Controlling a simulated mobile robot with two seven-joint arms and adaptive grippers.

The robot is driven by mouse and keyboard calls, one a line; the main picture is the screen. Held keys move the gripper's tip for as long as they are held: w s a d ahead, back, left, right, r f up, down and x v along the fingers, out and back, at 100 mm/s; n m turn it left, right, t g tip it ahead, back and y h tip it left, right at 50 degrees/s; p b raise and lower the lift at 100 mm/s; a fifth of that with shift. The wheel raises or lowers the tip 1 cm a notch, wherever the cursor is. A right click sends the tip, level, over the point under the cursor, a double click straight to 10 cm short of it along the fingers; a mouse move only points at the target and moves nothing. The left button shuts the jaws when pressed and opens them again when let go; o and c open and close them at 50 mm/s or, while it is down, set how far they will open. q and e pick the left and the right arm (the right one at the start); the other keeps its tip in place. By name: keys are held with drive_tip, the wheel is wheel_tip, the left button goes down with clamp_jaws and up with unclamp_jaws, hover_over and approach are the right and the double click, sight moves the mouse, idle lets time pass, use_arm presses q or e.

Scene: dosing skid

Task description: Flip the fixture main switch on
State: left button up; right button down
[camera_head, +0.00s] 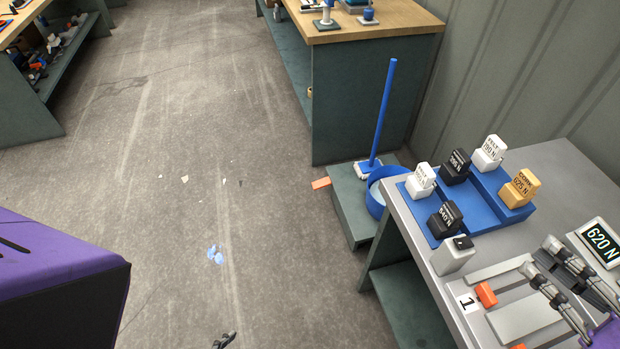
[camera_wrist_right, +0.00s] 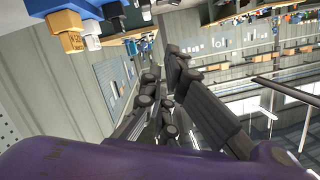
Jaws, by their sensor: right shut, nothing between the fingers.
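A light grey box with a black insert on top (camera_head: 453,257) stands at the left edge of the grey bench (camera_head: 577,180); it looks like the main switch, but I cannot read its position. My right gripper (camera_head: 541,256) is over the bench to the right of this box, apart from it. It is shut and empty, and its dark fingers fill the middle of the wrist view (camera_wrist_right: 160,95). A small dark tip at the bottom edge of the head view looks like part of my left gripper (camera_head: 225,340); its jaws are not clear.
Several labelled blocks, including a yellow one (camera_head: 519,189), stand on a blue stepped rack (camera_head: 487,217) behind the box. Orange blocks (camera_head: 486,294) lie near a "1" label. The floor to the left is mostly clear.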

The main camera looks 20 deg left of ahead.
drive_tip(key=p, duration=0.2)
hover_over(463, 242)
drive_tip(key=d, duration=0.4)
drive_tip(key=f, duration=0.2)
drive_tip(key=a+f, duration=0.1)
drive_tip(key=f, duration=0.1)
drive_tip(key=shift+f, duration=0.1)
drive_tip(key=shift+s+a+f, duration=0.2)
drive_tip(key=shift+s+f, duration=0.15)
drive_tip(key=shift+f, duration=0.2)
use_arm(q)
drive_tip(key=r, duration=0.1)
drive_tip(key=w+r, duration=0.1)
drive_tip(key=shift+w+d+r, duration=0.15)
drive_tip(key=shift+w+r, duration=0.15)
drive_tip(key=shift+r, duration=0.05)
use_arm(e)
drive_tip(key=shift+f, duration=0.15)
